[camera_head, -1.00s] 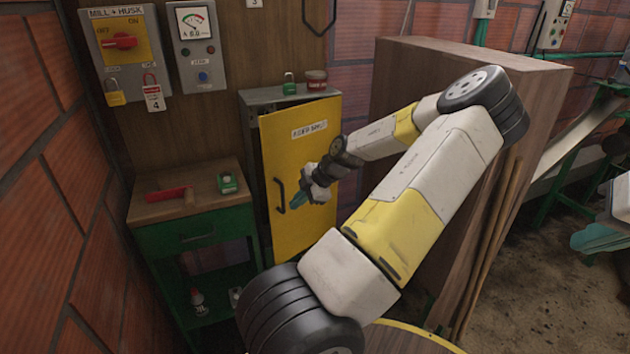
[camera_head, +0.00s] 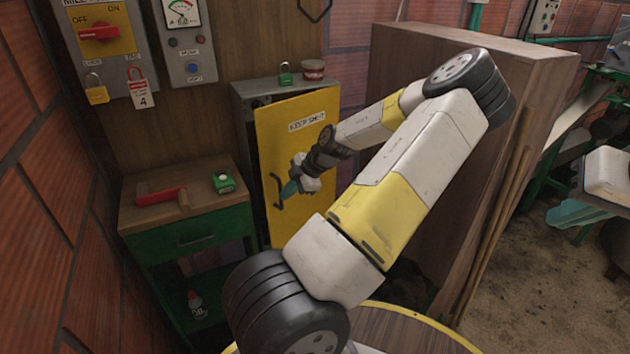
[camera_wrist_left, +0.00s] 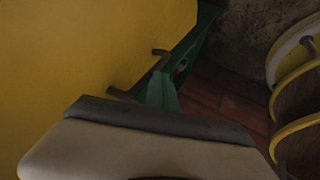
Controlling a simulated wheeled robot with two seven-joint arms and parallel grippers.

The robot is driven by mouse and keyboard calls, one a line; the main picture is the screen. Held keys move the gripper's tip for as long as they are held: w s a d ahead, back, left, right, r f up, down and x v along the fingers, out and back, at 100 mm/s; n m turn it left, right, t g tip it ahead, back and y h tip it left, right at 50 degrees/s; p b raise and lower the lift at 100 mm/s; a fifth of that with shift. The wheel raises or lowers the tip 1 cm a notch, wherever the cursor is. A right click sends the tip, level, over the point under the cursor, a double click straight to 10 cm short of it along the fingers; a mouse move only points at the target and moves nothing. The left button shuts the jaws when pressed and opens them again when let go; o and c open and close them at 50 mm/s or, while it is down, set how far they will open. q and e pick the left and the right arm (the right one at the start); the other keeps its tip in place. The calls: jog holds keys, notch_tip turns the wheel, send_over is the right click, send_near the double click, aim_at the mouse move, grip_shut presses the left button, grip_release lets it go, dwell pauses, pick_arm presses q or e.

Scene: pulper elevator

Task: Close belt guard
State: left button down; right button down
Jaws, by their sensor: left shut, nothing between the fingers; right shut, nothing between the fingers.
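The yellow guard door (camera_head: 304,148) on the grey cabinet carries a "KEEP SHUT" label. It stands slightly ajar, with a dark gap along its left edge. Its dark handle (camera_head: 275,190) is at the left side; the handle also shows in the left wrist view (camera_wrist_left: 138,76). My left gripper (camera_head: 289,189) is shut and empty, with its teal fingertips close beside the handle. In the left wrist view its fingers (camera_wrist_left: 162,92) overlap the handle bar; I cannot tell whether they touch. My right gripper (camera_head: 578,214) is shut and empty at the right edge, far from the door.
A green padlock (camera_head: 285,74) and a red-lidded tin (camera_head: 313,70) stand on the cabinet. A large wooden box (camera_head: 455,50) rises to the right.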

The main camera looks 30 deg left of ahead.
aim_at(266, 180)
pick_arm(q)
jog(key=a, duration=0.3)
jog(key=w+a+m+t, duration=0.1)
jog(key=a, duration=0.1)
jog(key=w+a+m, duration=0.1)
jog(key=a, duration=0.2)
jog(key=shift+w+a+t, duration=0.15)
jog(key=shift+a+t, duration=0.15)
jog(key=shift+a+r, duration=0.1)
jog(key=shift+a, duration=0.15)
jog(key=shift+a, duration=0.1)
